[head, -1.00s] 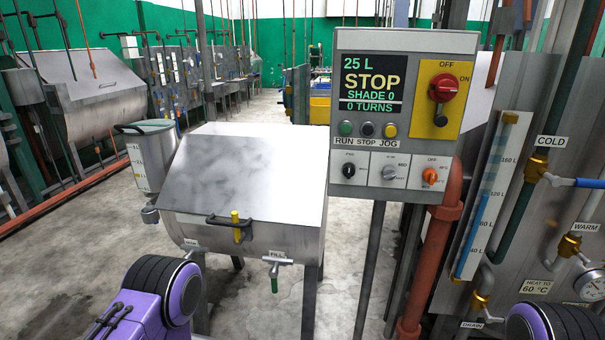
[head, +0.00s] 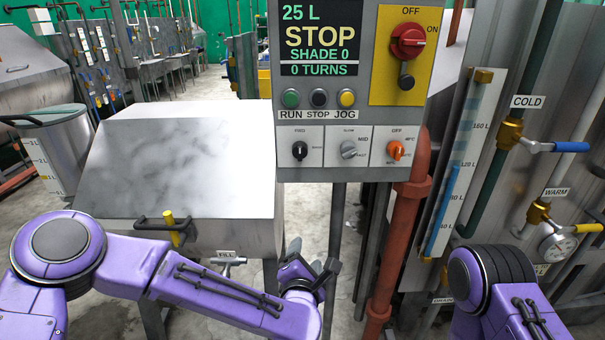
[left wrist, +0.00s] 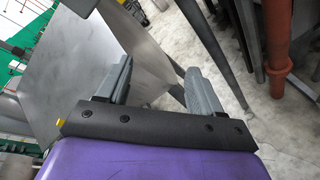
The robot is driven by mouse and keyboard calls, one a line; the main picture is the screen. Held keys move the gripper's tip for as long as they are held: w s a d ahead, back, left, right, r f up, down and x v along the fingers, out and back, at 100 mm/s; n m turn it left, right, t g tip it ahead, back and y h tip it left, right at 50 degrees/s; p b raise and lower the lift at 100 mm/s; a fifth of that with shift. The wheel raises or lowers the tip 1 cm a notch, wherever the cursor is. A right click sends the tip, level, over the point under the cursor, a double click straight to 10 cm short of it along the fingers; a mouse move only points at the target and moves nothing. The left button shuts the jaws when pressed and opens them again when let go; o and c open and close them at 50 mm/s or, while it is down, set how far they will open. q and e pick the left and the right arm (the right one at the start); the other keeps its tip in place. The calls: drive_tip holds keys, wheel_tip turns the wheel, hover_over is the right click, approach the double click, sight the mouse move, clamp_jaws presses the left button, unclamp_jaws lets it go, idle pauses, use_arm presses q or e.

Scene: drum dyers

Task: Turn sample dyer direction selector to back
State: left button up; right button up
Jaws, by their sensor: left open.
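The control panel (head: 365,95) stands on a post at the centre of the head view. Its display (head: 319,38) reads 25 L, STOP, SHADE 0, 0 TURNS. The direction selector (head: 300,150) is the black knob at the panel's lower left, with a FWD label above it; the label at its right is too small to read. My left gripper (head: 313,272) is below the panel, apart from it. In the left wrist view, the left gripper (left wrist: 155,85) is open with nothing between its fingers. My right arm shows at the lower right, but its gripper is out of view.
The steel dyer (head: 180,170) with its handle (head: 165,225) stands left of the panel. Beside the selector are a grey knob (head: 349,149) and an orange knob (head: 395,150). A red pipe (head: 398,230) and valves (head: 510,133) are at the right.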

use_arm(q)
drive_tip(key=w+r+n+t+y, duration=0.1)
drive_tip(key=w+r+n+t, duration=0.15)
drive_tip(key=r+n, duration=0.45)
drive_tip(key=n+y, duration=0.2)
drive_tip(key=n, duration=0.1)
approach(300, 156)
drive_tip(key=shift+m, duration=0.3)
drive_tip(key=w+p, duration=0.1)
drive_tip(key=w, duration=0.1)
drive_tip(key=w+p, duration=0.1)
drive_tip(key=w, duration=0.2)
drive_tip(key=w+p, duration=0.1)
drive_tip(key=w, duration=0.2)
drive_tip(key=shift+w+a, duration=0.25)
drive_tip(key=shift+a, duration=0.15)
drive_tip(key=shift+w+f, duration=0.1)
drive_tip(key=shift+w, duration=0.55)
use_arm(e)
drive_tip(key=shift+w+a+r, duration=0.1)
drive_tip(key=shift+w+r, duration=0.05)
drive_tip(key=shift+r, duration=1.1)
use_arm(q)
drive_tip(key=shift+c, duration=0.3)
drive_tip(key=c, duration=1)
